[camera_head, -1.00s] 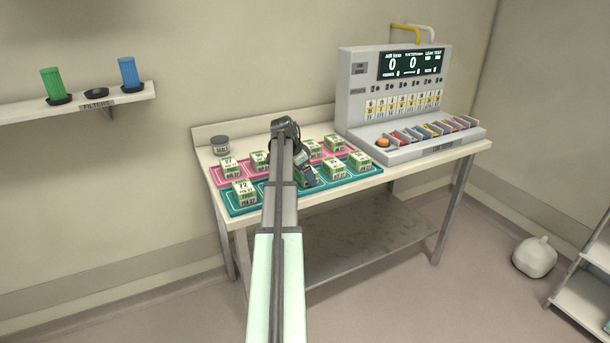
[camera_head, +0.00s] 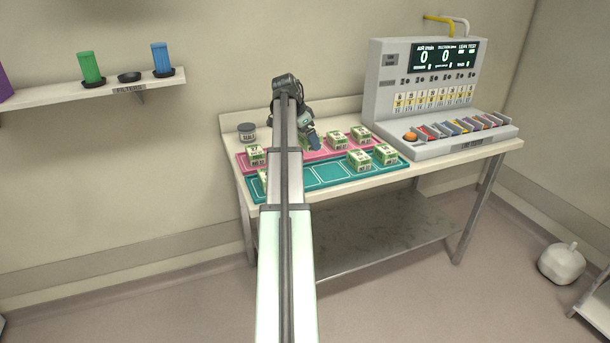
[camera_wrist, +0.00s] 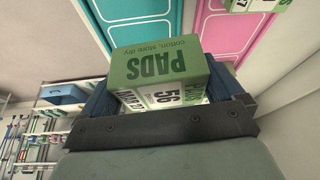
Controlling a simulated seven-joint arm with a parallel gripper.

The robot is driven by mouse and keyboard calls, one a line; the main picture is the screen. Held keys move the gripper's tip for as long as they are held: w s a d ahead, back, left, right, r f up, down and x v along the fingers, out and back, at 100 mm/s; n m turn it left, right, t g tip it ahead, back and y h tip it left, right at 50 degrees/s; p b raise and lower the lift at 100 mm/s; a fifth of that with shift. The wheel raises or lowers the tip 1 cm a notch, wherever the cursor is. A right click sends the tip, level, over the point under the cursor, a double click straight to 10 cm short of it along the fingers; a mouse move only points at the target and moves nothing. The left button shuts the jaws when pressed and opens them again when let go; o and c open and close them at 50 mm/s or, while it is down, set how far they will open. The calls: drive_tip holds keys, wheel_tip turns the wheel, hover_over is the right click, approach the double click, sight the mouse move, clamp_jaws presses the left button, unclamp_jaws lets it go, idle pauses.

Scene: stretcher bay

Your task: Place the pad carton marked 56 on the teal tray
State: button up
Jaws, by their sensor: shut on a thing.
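The green and white pad carton marked 56 (camera_wrist: 158,66) sits between the blue fingers of my gripper (camera_wrist: 165,92) in the wrist view, its printed faces showing. My gripper (camera_head: 312,138) is shut on it. In the head view my gripper is over the pink tray's area, and I cannot clearly make out the held carton there. The teal tray (camera_head: 326,174) lies along the table's front, with bare outlined spaces in its middle; it also shows in the wrist view (camera_wrist: 128,22), apart from the carton.
The pink tray (camera_head: 313,155) lies behind the teal one. Similar cartons stand on both trays, including two at the teal tray's right (camera_head: 358,160) and one partly hidden at its left (camera_head: 263,178).

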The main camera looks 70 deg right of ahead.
drive_tip(key=a+m, duration=0.1)
drive_tip(key=a, duration=0.4)
drive_tip(key=shift+w+f, duration=0.15)
drive_tip(key=shift+f, duration=1.55)
drive_tip(key=shift+w+f, duration=0.15)
drive_tip(key=shift+f, duration=1.6)
drive_tip(key=shift+w+f, duration=0.15)
drive_tip(key=shift+f, duration=1.55)
drive_tip(key=shift+f, duration=0.1)
drive_tip(key=o, duration=0.9)
drive_tip(key=v, duration=1.2)
drive_tip(key=shift+w+d, duration=0.2)
